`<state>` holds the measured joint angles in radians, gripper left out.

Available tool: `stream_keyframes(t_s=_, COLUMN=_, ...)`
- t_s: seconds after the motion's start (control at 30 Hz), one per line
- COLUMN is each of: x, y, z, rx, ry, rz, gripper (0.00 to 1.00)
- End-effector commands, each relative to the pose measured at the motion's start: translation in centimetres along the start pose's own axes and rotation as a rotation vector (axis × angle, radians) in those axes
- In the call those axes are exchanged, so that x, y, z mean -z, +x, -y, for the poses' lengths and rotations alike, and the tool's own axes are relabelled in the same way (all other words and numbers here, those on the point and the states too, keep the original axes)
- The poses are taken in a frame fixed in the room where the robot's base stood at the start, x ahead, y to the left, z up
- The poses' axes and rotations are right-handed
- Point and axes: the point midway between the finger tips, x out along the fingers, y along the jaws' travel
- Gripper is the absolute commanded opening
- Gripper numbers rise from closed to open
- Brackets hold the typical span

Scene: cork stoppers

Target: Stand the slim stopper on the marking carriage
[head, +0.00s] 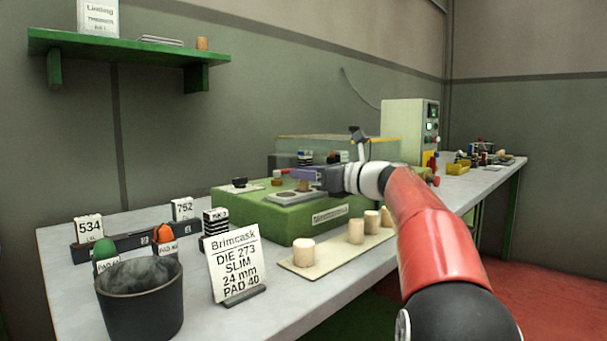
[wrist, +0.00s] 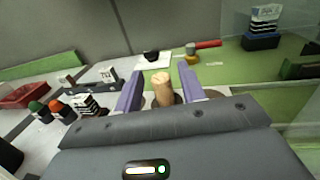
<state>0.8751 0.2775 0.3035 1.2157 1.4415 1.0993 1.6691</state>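In the wrist view a slim, pale cork stopper (wrist: 163,90) stands upright between the two purple fingers of my gripper (wrist: 161,88). A narrow gap shows on each side of it, so the gripper looks open around it. A dark round seat (wrist: 178,99) shows at its foot. In the head view my gripper (head: 305,176) is over the green marking machine (head: 300,220), and part of the stopper (head: 304,185) shows beneath a finger. A grey plate (head: 281,198), apparently the carriage, lies there; the fingers partly hide the stopper's base.
Several cork stoppers, including a wide one (head: 303,252), stand on a board (head: 325,262) at the bench's front. A sign (head: 236,265) reads die 273, slim, 24 mm, pad 40. A dark bucket (head: 140,300), pads and a die rack (head: 130,240) are left.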

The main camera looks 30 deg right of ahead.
Motion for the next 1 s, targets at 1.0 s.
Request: stream_keyframes(t_s=1.0, x=0.0, y=-10.5, z=0.0, rx=0.001, ry=-0.001, rz=0.001, gripper=0.4)
